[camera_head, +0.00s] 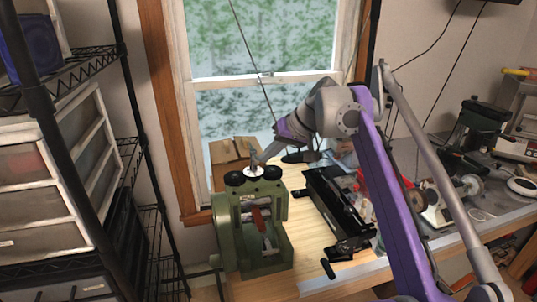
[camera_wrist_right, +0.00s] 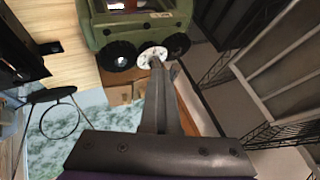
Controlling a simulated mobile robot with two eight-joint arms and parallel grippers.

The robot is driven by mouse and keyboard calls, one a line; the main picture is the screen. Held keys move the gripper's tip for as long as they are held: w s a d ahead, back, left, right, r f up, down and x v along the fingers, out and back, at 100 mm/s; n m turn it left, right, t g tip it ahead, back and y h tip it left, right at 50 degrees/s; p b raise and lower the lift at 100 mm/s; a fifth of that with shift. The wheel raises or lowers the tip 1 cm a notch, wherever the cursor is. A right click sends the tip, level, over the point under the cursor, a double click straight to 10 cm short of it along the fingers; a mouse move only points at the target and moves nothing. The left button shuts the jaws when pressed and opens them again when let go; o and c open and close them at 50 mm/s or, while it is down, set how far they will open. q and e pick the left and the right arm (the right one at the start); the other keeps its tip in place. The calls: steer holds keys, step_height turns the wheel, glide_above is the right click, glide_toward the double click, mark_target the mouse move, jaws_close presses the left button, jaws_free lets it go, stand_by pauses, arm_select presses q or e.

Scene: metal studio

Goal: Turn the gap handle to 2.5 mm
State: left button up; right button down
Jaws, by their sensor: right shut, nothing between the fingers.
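A green rolling mill (camera_head: 228,225) stands upright at the left end of the wooden bench and also shows in the right wrist view (camera_wrist_right: 98,22). On its top is a round white dial (camera_head: 253,171) between two black knobs (camera_head: 234,178). The dial (camera_wrist_right: 145,51) shows dark markings, too small to read. No separate gap handle can be made out. My right gripper (camera_head: 257,160) reaches down to the dial from the upper right. In the right wrist view its fingers (camera_wrist_right: 156,63) are shut and empty, tips at the dial's edge. Contact cannot be told. My left gripper is out of view.
A long black tool (camera_head: 335,205) lies right of the mill, with small black items near the bench's front edge. Cardboard boxes (camera_head: 232,160) stand behind the mill by the window. A wire shelf with drawers (camera_head: 45,190) is on the left. Machines crowd the bench's right side.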

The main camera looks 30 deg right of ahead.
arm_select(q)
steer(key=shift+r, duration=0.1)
arm_select(e)
steer(key=shift+s+a+m, duration=0.1)
steer(key=shift+a+m, duration=0.15)
steer(key=shift+m, duration=0.15)
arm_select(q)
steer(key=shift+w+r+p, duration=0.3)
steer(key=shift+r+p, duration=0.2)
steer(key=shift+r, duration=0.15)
arm_select(e)
steer(key=shift+a+r+m+t+h, duration=0.1)
steer(key=shift+a+m+t+h, duration=0.2)
steer(key=shift+a+m+h, duration=0.6)
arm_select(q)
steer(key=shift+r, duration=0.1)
arm_select(e)
steer(key=shift+d, duration=0.1)
steer(key=shift+d, duration=0.1)
